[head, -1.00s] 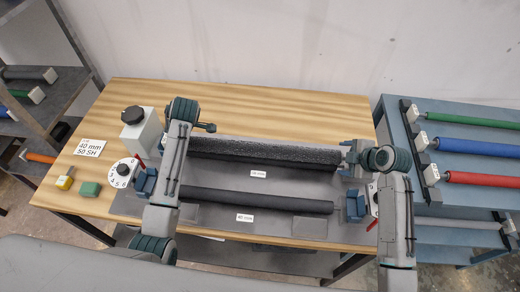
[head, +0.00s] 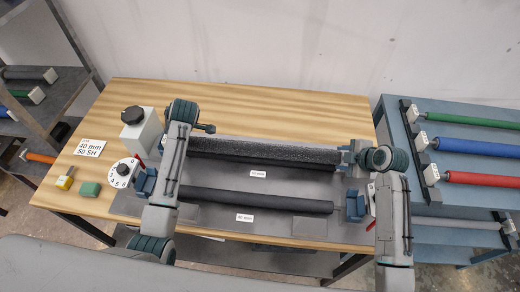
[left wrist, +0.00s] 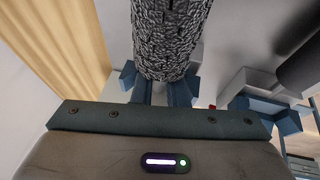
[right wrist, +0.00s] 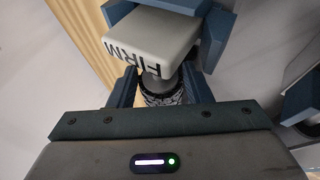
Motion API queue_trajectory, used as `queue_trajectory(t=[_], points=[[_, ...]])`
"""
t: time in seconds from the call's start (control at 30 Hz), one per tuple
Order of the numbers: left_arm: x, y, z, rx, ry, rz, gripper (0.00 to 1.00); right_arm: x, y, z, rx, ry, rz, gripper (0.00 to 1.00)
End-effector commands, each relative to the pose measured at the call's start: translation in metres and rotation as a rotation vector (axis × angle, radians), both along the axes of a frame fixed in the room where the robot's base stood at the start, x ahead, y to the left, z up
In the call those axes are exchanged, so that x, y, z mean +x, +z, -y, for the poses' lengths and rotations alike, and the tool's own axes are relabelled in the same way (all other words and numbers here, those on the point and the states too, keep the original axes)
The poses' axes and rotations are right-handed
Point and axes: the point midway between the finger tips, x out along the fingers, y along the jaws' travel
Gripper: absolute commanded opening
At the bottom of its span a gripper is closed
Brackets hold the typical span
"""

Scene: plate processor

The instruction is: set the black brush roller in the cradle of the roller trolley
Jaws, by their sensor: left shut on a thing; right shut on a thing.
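The black brush roller (head: 265,150) is a long, bristly dark cylinder lying across the back of the grey plate processor bed. My left gripper (left wrist: 162,92) is shut on its left end; the bristly surface fills the top of the left wrist view. My right gripper (right wrist: 163,88) is shut on its right end, close to a pale end block marked FIRM (right wrist: 155,38). In the head view my wrists hide most of both grips. I cannot tell whether the roller rests in its supports. The blue trolley (head: 400,130) on the right carries coloured rollers.
A smooth dark roller (head: 260,199) lies in front, between blue supports (head: 355,206). A shelf of rollers (head: 55,100) stands at far left.

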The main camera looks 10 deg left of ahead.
Motion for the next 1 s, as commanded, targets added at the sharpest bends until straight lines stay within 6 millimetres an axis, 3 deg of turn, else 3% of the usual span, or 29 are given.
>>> queue_trajectory(t=[0.27,0.7,1.0], points=[[0.0,0.012,0.0,-0.001,-0.001,0.002,0.0,0.0,0.012,0.0,-0.001,-0.001,0.001,0.02],[0.0,0.049,0.0,-0.001,-0.001,0.002,0.0,0.0,0.049,0.0,0.0,0.0,0.001,0.02],[0.0,0.051,0.0,-0.001,-0.001,0.002,0.0,0.0,0.05,0.0,0.0,0.0,0.001,0.02]])
